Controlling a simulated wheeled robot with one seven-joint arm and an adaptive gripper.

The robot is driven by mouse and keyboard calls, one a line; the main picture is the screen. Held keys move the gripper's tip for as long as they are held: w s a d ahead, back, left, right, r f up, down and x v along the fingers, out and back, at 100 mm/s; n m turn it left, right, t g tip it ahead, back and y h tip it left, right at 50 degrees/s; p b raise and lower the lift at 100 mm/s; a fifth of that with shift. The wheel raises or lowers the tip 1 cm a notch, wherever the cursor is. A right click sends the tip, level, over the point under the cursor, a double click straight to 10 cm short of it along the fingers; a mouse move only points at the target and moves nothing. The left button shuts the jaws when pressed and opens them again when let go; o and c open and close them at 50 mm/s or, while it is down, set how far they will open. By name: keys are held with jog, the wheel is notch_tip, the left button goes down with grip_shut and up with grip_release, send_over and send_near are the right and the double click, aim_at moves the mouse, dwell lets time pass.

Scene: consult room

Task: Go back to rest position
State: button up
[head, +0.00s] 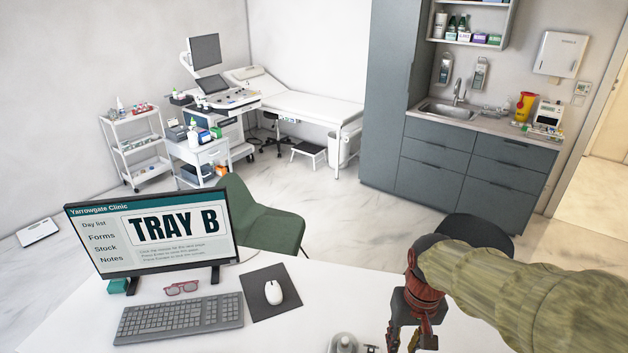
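My arm reaches in from the right, in a green-brown sleeve-like cover, and ends in my gripper (410,340). The gripper points down over the front right part of the white desk (290,318). Its dark red and grey fingers run to the bottom edge of the picture, and I cannot tell whether they are apart or closed, or whether they hold anything.
A green chair (262,222) and a dark chair (476,232) stand beyond. Open floor lies behind them.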

jog(key=s+r+t+b, duration=0.1)
jog(key=s+r+t, duration=0.4)
jog(key=s+r, duration=0.5)
jog(key=shift+s+r, duration=0.15)
jog(key=shift+r, duration=0.3)
dwell(1.3)
